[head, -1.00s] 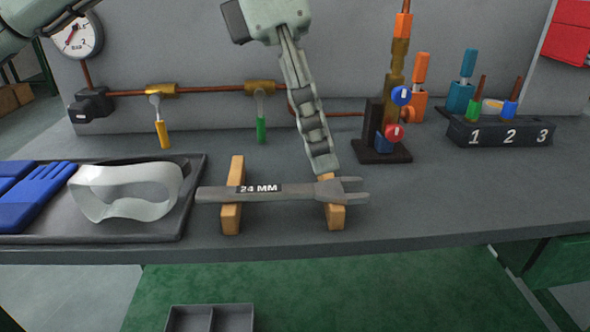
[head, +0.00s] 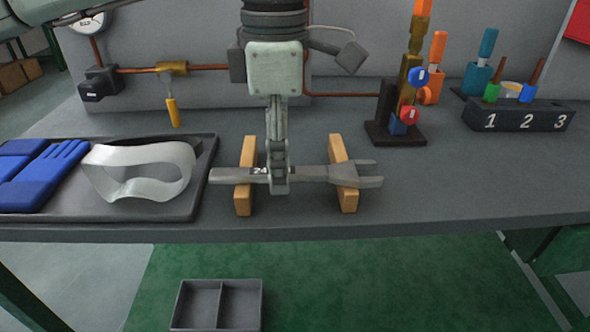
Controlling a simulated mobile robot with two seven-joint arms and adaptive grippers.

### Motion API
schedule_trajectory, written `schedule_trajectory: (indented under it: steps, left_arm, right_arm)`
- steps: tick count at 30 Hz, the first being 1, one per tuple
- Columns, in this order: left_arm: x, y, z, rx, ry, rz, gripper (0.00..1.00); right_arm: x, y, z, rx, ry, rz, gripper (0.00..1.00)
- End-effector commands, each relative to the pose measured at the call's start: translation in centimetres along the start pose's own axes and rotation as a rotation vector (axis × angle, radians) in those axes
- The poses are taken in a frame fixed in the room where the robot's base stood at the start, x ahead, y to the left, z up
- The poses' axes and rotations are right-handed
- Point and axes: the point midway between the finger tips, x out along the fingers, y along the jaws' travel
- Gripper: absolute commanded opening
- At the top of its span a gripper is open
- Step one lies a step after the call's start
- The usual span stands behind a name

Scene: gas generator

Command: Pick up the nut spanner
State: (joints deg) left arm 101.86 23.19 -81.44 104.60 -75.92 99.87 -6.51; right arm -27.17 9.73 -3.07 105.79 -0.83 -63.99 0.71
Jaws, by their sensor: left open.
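The nut spanner (head: 311,174) is a grey bar with a forked right end. It lies level across two wooden blocks, the left one (head: 244,198) and the right one (head: 348,197). The gripper is open; whether the fingers touch the spanner cannot be told. My right gripper is not in view.
A dark tray (head: 203,200) with white goggles (head: 140,172) and blue gloves (head: 40,178) lies left. A valve stand (head: 395,132) and a numbered holder (head: 520,117) stand at the back right. An empty grey divided bin (head: 218,283) is below the table's front edge.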

Motion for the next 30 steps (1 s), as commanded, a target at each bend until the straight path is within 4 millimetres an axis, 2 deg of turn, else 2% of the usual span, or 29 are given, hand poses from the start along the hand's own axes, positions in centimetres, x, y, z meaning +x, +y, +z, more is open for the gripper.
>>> schedule_trajectory:
  steps: [4, 12, 15, 26, 30]
  left_arm:
    - [0.0, 0.0, 0.0, 0.0, 0.0, 0.0, 0.43]
    - [0.0, 0.0, 0.0, 0.0, -0.001, 0.0, 0.1]
    - [-0.1, 0.0, 0.0, 0.001, -0.001, 0.0, 0.0]
    - [-0.2, 0.0, 0.1, 0.001, -0.002, 0.001, 0.0]
    - [-1.1, 0.0, 0.1, 0.001, -0.003, 0.003, 0.0]
  right_arm:
    - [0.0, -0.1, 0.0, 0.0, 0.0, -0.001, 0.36]
    - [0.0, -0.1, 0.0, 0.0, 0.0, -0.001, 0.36]
    - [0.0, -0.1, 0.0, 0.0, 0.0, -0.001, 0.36]
    - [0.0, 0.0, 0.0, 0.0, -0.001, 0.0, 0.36]
    - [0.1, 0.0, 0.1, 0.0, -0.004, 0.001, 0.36]
